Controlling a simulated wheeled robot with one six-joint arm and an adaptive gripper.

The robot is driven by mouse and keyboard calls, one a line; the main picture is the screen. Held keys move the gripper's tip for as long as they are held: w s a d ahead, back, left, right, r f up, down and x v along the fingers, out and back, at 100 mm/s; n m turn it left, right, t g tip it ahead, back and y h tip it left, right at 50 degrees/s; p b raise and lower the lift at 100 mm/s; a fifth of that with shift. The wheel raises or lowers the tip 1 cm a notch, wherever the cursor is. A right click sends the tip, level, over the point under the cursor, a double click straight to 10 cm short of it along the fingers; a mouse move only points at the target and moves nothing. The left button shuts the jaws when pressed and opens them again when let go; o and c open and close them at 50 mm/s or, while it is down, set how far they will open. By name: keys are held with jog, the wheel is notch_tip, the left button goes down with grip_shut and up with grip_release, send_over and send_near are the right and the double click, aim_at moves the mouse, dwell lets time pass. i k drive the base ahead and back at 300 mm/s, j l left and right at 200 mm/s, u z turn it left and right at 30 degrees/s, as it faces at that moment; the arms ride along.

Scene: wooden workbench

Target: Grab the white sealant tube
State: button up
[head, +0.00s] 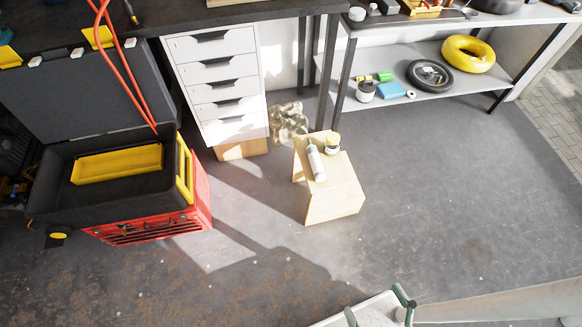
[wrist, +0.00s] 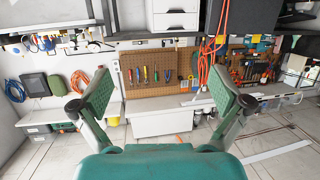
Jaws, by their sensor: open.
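The white sealant tube (head: 317,163) is on a small pale wooden stool (head: 335,203) in the middle of the head view. Its narrow nozzle end points toward the back; I cannot tell if it stands or lies. My gripper (head: 380,308) is at the bottom edge of the head view, well in front of the stool and apart from the tube. In the wrist view my gripper (wrist: 158,92) has its two green-padded fingers wide apart with nothing between them. The tube is not recognisable in the wrist view.
An open black and red toolbox (head: 100,222) with a yellow tray stands at the left. A white drawer unit (head: 216,85) and a grey shelf (head: 425,92) with tyres and cans are behind the stool. The floor (head: 440,210) right of the stool is clear.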

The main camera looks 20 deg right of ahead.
aim_at(315, 164)
jog(key=z, duration=0.3)
jog(key=i+j, duration=0.55)
jog(key=j, duration=0.25)
jog(key=i+j, duration=0.3)
jog(key=j+z, duration=0.05)
jog(key=j, duration=0.05)
